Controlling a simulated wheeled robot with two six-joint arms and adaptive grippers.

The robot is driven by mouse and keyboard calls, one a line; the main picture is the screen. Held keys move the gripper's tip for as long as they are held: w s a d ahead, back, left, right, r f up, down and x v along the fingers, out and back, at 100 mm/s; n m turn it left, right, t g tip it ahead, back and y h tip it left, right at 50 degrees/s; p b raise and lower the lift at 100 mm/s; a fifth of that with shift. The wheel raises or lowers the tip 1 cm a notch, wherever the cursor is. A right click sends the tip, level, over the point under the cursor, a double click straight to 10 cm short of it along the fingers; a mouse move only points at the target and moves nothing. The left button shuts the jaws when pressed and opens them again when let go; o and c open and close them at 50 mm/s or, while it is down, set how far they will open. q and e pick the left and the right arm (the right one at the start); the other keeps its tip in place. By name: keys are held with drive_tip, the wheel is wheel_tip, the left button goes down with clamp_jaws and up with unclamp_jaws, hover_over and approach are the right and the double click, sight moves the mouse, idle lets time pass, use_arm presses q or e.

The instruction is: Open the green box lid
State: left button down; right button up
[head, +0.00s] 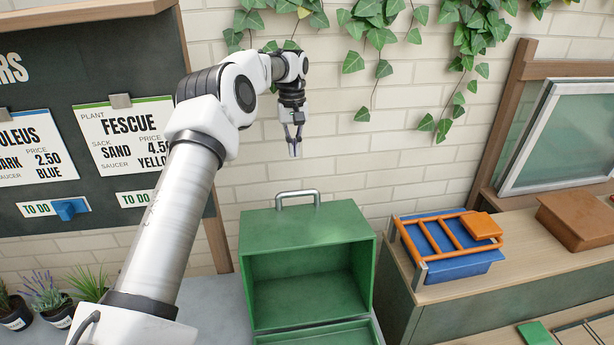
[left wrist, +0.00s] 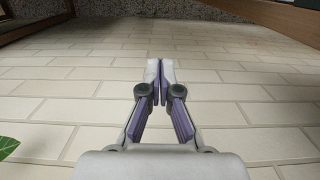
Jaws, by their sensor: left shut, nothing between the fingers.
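The green box (head: 308,233) stands on the grey surface below the wall, with a metal handle (head: 297,194) on its upper part. Its hollow green inside faces me. The upper part looks like the lid standing raised, above a lower green part (head: 315,336) cut off by the picture's bottom edge. My left gripper (head: 294,151) is above and behind the handle, in front of the brick wall, clear of the box. In the left wrist view its fingertips (left wrist: 158,82) meet with nothing between them. My right gripper is not in view.
A blue tray (head: 455,262) with an orange rack (head: 440,237) stands on the wooden counter to the right. A brown block (head: 578,220) and a framed glass pane (head: 563,140) are farther right. Ivy (head: 385,30) hangs above. Potted plants (head: 48,300) stand at the lower left.

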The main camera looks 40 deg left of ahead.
use_arm(q)
drive_tip(key=s+d+f+p, duration=0.3)
drive_tip(key=s+f+p, duration=0.1)
drive_tip(key=f, duration=0.4)
drive_tip(key=shift+d+p, duration=0.15)
drive_tip(key=shift+p, duration=0.6)
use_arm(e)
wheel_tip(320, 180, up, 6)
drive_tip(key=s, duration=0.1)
